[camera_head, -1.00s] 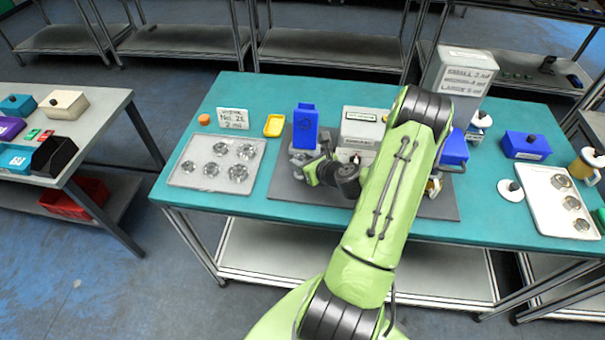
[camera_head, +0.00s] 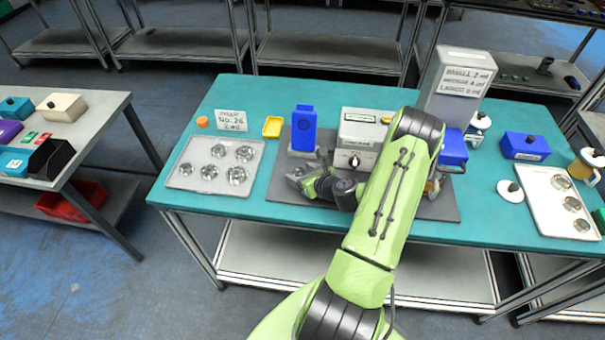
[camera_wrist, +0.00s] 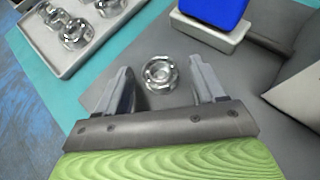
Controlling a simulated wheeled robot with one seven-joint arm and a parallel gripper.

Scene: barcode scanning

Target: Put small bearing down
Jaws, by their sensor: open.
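The small bearing (camera_wrist: 160,74), a shiny metal ring, lies on the grey mat (camera_wrist: 235,95) in the wrist view. My gripper (camera_wrist: 161,82) is open, with one finger on each side of the bearing and a gap to each. In the head view my gripper (camera_head: 297,180) is low over the left part of the grey mat (camera_head: 275,190). I cannot make out the bearing there.
A tray with several bearings (camera_head: 172,176) is at the left. A blue block on a pale base (camera_head: 304,128) and a grey box with a knob (camera_head: 360,131) stand behind my gripper. A white tray (camera_head: 545,215) is at the right.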

